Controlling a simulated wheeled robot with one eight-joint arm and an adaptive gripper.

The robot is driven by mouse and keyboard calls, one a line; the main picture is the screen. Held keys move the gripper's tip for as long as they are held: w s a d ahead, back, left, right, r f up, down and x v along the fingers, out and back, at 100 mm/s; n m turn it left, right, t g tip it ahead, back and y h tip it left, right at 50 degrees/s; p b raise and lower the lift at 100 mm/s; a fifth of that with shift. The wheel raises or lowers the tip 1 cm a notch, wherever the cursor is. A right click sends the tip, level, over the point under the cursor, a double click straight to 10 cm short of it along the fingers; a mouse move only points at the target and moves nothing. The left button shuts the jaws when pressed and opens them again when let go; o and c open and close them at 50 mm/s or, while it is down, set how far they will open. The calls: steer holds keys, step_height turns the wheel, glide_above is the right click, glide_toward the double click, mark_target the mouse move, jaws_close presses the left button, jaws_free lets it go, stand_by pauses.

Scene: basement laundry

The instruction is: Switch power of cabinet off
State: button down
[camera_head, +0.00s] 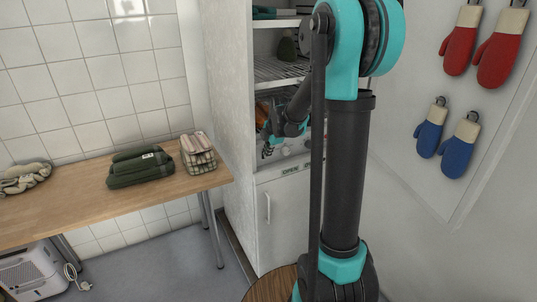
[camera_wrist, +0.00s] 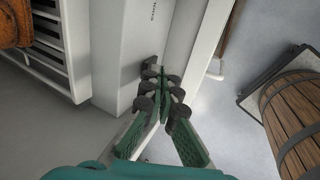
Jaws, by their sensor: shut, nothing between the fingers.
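The cabinet (camera_head: 236,150) is tall and off-white, with open shelves above and a closed door with a handle (camera_head: 267,207) below. Between them a pale control panel (camera_head: 287,163) carries round knobs and a small green label; my arm hides part of it. My gripper (camera_head: 267,148) is at the left part of this panel. In the wrist view my gripper (camera_wrist: 168,82) has its green fingers together at the tips, with nothing seen between them, close against the white panel front (camera_wrist: 122,50). I cannot tell which control the fingertips touch, or the power switch's position.
A wooden table (camera_head: 70,207) with folded green towels (camera_head: 140,168) and a wire basket (camera_head: 198,153) stands left of the cabinet. Red and blue mitts (camera_head: 460,42) hang on the right wall. A wooden barrel (camera_wrist: 295,115) stands on the floor at right in the wrist view.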

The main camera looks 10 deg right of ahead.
steer(key=shift+w+a+r, duration=0.15)
steer(key=shift+w, duration=0.25)
steer(key=shift+r, duration=0.15)
steer(key=shift+r, duration=0.65)
